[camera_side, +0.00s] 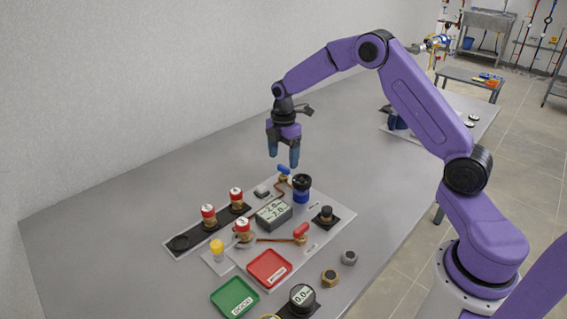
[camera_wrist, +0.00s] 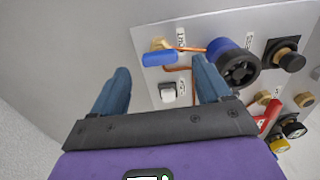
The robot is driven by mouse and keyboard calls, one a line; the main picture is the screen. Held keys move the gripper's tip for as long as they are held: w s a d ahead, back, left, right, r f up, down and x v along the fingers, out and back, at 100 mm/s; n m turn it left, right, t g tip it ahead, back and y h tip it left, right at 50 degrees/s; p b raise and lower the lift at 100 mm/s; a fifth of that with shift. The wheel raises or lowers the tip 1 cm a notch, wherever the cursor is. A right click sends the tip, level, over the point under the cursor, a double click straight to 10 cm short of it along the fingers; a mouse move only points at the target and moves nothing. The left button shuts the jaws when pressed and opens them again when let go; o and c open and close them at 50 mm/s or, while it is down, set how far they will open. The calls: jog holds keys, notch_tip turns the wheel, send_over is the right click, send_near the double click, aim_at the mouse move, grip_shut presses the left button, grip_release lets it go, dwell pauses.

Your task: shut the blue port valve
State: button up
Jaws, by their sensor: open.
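The blue port valve has a blue lever handle (camera_side: 284,170) on a copper pipe near the back edge of the grey panel. In the wrist view its blue handle (camera_wrist: 160,58) lies ahead of my fingers, roughly level across the picture, beside a brass fitting. My gripper (camera_side: 283,164) hangs above the back of the panel, pointing down, close to the blue handle in the side view. In the wrist view its two blue fingers (camera_wrist: 163,72) are spread apart with nothing between them. The height gap to the handle is hard to judge.
A black-topped blue cylinder (camera_side: 301,188) stands right beside the blue handle.

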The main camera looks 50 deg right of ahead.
aim_at(284, 166)
jog(key=shift+f, duration=1.55)
jog(key=c, duration=1.1)
jog(key=shift+o, duration=0.3)
